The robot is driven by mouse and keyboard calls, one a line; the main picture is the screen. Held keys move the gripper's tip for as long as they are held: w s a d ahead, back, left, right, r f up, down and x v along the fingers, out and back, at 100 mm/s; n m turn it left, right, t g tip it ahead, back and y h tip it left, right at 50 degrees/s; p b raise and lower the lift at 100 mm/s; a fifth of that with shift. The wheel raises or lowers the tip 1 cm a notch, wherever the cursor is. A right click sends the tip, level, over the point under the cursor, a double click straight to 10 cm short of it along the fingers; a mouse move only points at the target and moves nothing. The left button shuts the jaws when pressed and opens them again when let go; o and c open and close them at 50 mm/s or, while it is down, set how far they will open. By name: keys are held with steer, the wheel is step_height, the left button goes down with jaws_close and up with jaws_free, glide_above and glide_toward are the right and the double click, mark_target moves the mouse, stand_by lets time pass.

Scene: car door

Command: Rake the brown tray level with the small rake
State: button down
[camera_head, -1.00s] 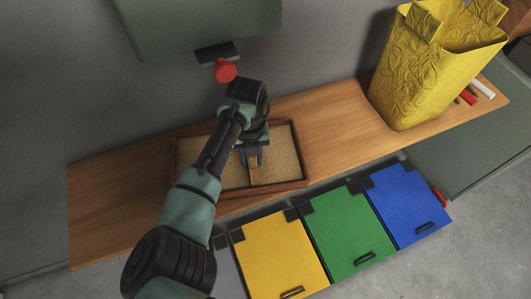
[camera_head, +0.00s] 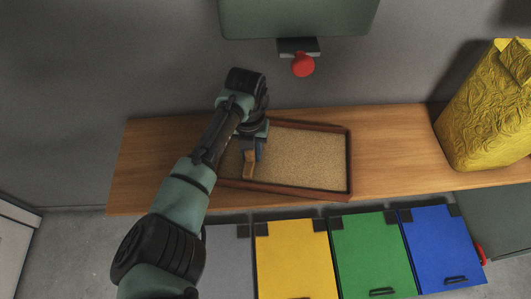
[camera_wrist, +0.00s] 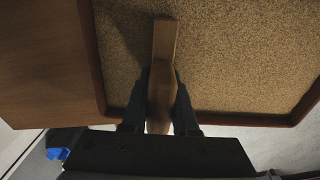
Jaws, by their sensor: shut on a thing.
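The brown tray (camera_head: 349,170) lies on the wooden bench, filled with tan grainy material whose surface looks fairly even. In the wrist view, the tray's rim (camera_wrist: 92,58) runs down the left side and along the bottom. My gripper (camera_head: 254,150) is over the left part of the tray. It is shut on the small rake, whose brown wooden handle (camera_head: 250,163) slants toward the front edge. The wrist view shows the handle (camera_wrist: 162,85) between the two fingers (camera_wrist: 160,108). The rake's head is not clearly visible, so I cannot tell whether it touches the material.
The wooden bench (camera_head: 395,150) is bare on both sides of the tray. A crumpled yellow bag (camera_head: 487,110) stands at its right end. Yellow (camera_head: 291,255), green (camera_head: 370,250) and blue (camera_head: 436,240) bins stand in front below. A red knob (camera_head: 303,64) hangs on the wall behind.

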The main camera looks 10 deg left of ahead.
mark_target(234, 158)
steer(key=a+b, duration=0.2)
steer(key=a, duration=0.1)
steer(key=a+b, duration=0.1)
steer(key=a, duration=0.1)
steer(key=shift+w+f+b, duration=0.15)
steer(key=shift+f+b, duration=0.1)
steer(key=shift+b, duration=0.05)
step_height(234, 158, up, 7)
steer(key=p, duration=0.4)
steer(key=shift+a+p, duration=0.3)
steer(key=shift+a, duration=0.05)
